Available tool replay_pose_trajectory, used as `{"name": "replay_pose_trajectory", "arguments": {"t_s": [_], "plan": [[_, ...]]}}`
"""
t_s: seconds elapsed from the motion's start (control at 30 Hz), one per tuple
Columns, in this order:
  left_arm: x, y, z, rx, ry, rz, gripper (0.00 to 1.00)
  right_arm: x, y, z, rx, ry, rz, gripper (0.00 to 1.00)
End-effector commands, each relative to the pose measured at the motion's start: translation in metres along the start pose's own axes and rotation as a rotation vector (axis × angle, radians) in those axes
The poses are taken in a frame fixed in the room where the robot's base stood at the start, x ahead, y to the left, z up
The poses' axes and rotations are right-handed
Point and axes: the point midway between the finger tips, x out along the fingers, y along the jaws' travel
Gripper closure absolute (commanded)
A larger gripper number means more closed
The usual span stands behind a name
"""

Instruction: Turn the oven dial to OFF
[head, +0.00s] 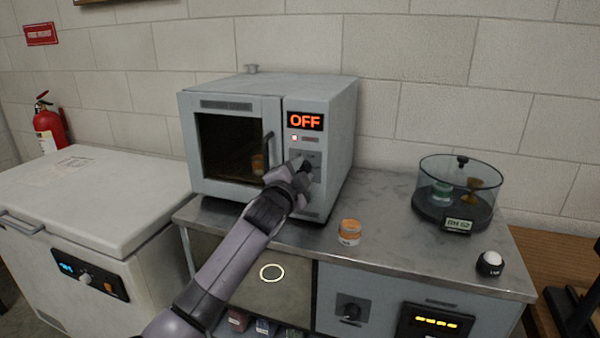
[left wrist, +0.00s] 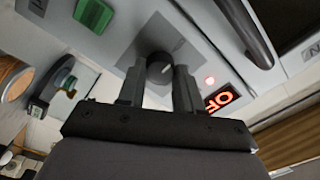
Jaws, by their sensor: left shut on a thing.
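The oven (head: 333,140) is a grey box with a dark glass door on the steel counter. Its display (head: 304,121) reads OFF in orange, with a small red light below it. My left gripper (head: 302,168) is at the control panel, under the display. In the left wrist view the dark round dial (left wrist: 160,68) sits between the two fingers of my left gripper (left wrist: 160,85), which is shut on it. The display also shows there (left wrist: 221,98), partly cut off by my gripper. In the head view my gripper mostly hides the dial. My right gripper is not in view.
An orange-lidded jar (head: 349,232) stands on the counter (head: 385,200) in front of the oven. A round glass-covered device (head: 457,195) and a small black-and-white knob-like object (head: 490,264) are to the right. A white chest (head: 90,200) stands left. The counter between jar and device is clear.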

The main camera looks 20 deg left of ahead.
Motion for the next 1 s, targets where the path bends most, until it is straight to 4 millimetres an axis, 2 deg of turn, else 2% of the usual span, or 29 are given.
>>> {"name": "replay_pose_trajectory", "arguments": {"t_s": [0.33,0.37,0.43,0.77,1.0], "plan": [[0.0,0.001,0.0,-0.003,0.0,0.001,0.96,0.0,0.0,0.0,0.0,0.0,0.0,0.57],[0.0,0.001,0.0,-0.003,0.0,0.001,0.62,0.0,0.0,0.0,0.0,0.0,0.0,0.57],[0.0,0.001,0.0,-0.003,0.0,0.001,0.4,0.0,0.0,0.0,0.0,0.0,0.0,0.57],[-0.001,0.0,0.0,-0.002,0.0,0.0,0.4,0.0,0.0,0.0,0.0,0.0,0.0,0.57],[-0.016,0.001,0.001,0.0,0.0,0.0,0.4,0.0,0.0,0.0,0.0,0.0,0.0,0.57]]}}
